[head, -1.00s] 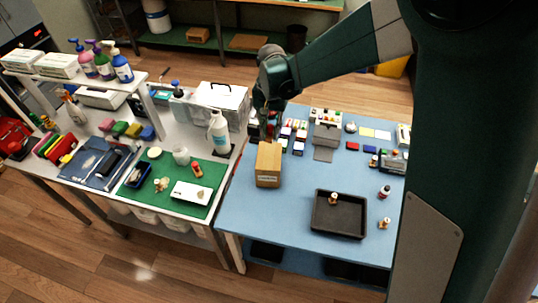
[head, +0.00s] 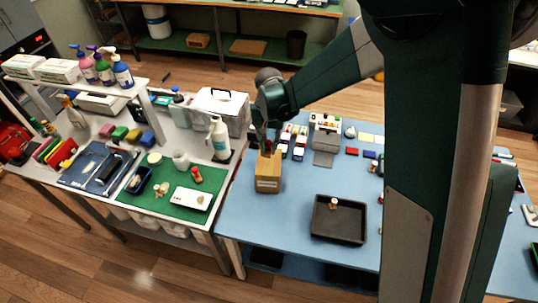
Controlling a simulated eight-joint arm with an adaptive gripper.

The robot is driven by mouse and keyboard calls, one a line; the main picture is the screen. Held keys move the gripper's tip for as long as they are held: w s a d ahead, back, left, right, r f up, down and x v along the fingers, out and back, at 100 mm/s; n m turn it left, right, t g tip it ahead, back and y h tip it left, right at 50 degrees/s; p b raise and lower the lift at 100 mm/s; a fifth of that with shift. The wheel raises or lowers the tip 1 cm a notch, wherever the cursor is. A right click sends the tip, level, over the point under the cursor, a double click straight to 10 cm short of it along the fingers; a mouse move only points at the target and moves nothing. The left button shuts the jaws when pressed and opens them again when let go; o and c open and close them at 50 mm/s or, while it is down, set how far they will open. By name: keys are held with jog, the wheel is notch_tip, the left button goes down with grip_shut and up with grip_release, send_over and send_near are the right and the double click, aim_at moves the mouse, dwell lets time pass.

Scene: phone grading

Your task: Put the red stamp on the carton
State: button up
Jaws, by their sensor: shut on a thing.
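A brown cardboard carton (head: 267,184) with a pale label on its front stands near the left edge of the blue table. My gripper (head: 266,140) is over the top of the carton, shut on the red stamp (head: 267,147). The stamp shows as a small dark red shape at the carton's top. I cannot tell whether it touches the carton or hangs just above it. The fingers are small and partly blurred against the dark arm.
A black tray (head: 318,234) with a small wooden-handled stamp inside lies to the right. Several small bottles and ink pads stand behind the carton. A white bottle (head: 219,138) stands to the left on the neighbouring table. The blue surface between carton and tray is clear.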

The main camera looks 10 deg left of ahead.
aim_at(269, 160)
jog(key=shift+f, duration=0.45)
jog(key=shift+f, duration=1.85)
jog(key=shift+f, duration=0.15)
jog(key=o, duration=0.9)
jog(key=shift+c, duration=0.2)
jog(key=shift+r, duration=0.2)
jog(key=shift+r, duration=6)
